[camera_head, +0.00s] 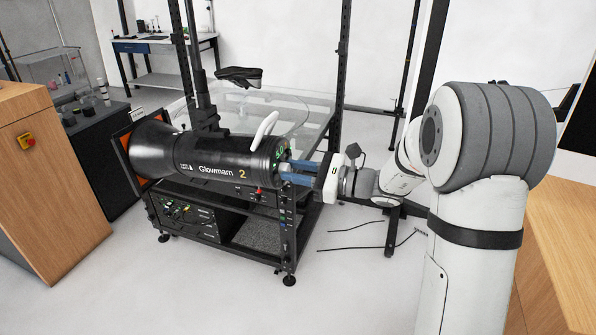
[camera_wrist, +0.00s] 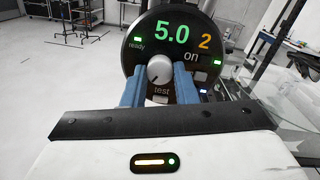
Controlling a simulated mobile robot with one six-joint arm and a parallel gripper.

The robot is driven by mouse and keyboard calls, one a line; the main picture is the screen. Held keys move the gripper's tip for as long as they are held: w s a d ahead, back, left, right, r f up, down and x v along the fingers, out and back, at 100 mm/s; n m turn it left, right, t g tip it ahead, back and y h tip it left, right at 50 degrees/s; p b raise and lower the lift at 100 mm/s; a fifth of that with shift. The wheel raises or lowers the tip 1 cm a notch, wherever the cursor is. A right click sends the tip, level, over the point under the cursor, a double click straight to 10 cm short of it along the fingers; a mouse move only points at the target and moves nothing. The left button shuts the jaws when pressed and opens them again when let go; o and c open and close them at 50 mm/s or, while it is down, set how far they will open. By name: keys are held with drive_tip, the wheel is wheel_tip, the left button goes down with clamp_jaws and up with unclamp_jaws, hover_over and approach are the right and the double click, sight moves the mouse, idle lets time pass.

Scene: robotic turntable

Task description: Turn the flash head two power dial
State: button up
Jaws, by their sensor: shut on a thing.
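The power dial (camera_wrist: 160,69) is a grey-white knob at the panel's lower middle. My gripper (camera_wrist: 159,82) has its two blue fingers on either side of the dial and is shut on it. In the head view, my gripper (camera_head: 298,173) meets the flash head's right end, and the dial is hidden there.
The black rack (camera_head: 288,235) stands below the flash head, with a clear turntable platform (camera_head: 305,105) behind it. Wooden cabinets stand at left (camera_head: 50,190) and right (camera_head: 560,240). Cables (camera_head: 365,247) lie on the floor right of the rack.

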drive_tip(key=c, duration=0.3)
drive_tip(key=shift+s+r+m+p, duration=0.1)
drive_tip(key=shift+m+p, duration=0.7)
drive_tip(key=shift+f+m+p, duration=0.2)
drive_tip(key=shift+m+p, duration=0.1)
drive_tip(key=shift+m, duration=0.5)
drive_tip(key=o, duration=1)
drive_tip(key=shift+d, duration=0.1)
